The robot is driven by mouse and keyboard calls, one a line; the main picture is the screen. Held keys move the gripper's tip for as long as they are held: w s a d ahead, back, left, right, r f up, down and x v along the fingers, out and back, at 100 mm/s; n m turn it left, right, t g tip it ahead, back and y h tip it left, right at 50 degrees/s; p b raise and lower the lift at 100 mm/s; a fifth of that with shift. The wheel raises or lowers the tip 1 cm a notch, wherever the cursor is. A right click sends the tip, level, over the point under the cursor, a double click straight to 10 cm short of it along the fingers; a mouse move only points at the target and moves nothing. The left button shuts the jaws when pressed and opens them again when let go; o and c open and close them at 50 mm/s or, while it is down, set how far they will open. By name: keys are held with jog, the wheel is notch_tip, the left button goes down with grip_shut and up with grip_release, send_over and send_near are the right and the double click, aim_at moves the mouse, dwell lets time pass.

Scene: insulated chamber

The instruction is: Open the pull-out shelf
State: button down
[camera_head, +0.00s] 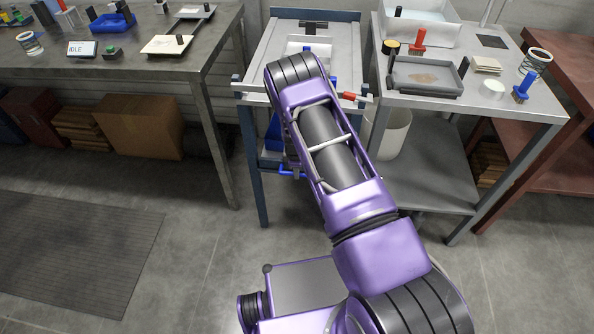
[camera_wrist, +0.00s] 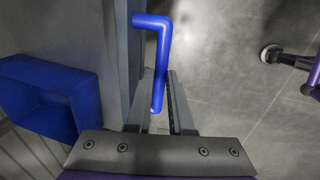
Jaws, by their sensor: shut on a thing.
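The pull-out shelf (camera_wrist: 122,62) shows in the wrist view as a grey panel with a darker front edge, left of my gripper. Its bent blue bar handle (camera_wrist: 160,52) stands out from this edge. My gripper (camera_wrist: 161,88) is shut on the handle, with one finger on each side of the bar. In the head view, the blue handle (camera_head: 289,173) shows low under the middle table, beside my arm. My arm hides most of the shelf and the gripper there. I cannot tell how far out the shelf is.
A blue bin (camera_wrist: 42,97) lies left of the shelf edge in the wrist view. The middle table (camera_head: 262,72) has blue legs. A grey table (camera_head: 540,108) stands close on the right, with a white bucket (camera_head: 392,135) below. The floor (camera_head: 205,255) is clear at front left.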

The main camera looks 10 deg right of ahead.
dwell(0.4)
jog(key=s+a+p, duration=0.2)
jog(key=s+a, duration=0.1)
jog(key=s, duration=0.8)
jog(key=s+a+p, duration=0.2)
jog(key=s+a, duration=0.2)
jog(key=s, duration=0.8)
jog(key=shift+s+a, duration=0.15)
jog(key=shift+a, duration=0.1)
jog(key=c, duration=0.8)
grip_release()
jog(key=shift+r, duration=0.15)
jog(key=s+r+p, duration=0.1)
jog(key=r, duration=0.4)
jog(key=s+r+p, duration=0.1)
jog(key=r, duration=0.5)
jog(key=s+a+r, duration=0.1)
jog(key=r, duration=0.4)
jog(key=shift+r+p, duration=0.4)
